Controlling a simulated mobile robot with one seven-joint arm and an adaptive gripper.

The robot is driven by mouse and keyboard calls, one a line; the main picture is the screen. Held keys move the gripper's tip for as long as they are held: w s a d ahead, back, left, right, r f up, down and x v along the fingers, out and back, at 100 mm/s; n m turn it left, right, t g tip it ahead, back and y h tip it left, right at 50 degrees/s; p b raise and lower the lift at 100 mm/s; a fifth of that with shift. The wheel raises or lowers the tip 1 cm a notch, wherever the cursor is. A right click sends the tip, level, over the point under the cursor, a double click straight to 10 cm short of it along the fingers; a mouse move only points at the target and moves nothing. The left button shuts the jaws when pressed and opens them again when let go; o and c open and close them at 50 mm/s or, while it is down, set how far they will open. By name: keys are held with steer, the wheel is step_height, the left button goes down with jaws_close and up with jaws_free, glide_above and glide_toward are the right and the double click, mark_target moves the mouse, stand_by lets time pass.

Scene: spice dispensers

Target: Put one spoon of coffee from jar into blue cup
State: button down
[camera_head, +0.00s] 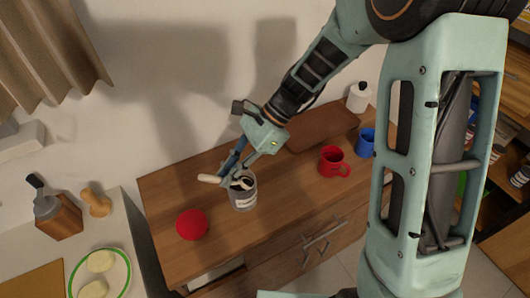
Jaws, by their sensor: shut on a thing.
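The jar (243,201), a grey can with a pale label, stands on the wooden cabinet top. My gripper (233,175) is over the jar's mouth, tilted down, and is shut on the spoon. The spoon's cream handle (209,178) sticks out to the left of the fingers. The spoon's bowl is hard to make out at the jar's opening, and I cannot tell whether it holds coffee. The blue cup (367,141) stands at the right end of the cabinet top, partly hidden behind my arm.
A red mug (331,164) stands just left of the blue cup. A brown board (321,129) and a white bottle (359,98) are at the back. The cabinet top (285,197) is clear between jar and red mug.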

mark_target(217, 177)
stand_by(0.4)
steer(key=shift+r+p, duration=1.5)
steer(key=shift+r, duration=0.05)
steer(key=shift+r+p, duration=1.4)
steer(key=shift+r, duration=0.15)
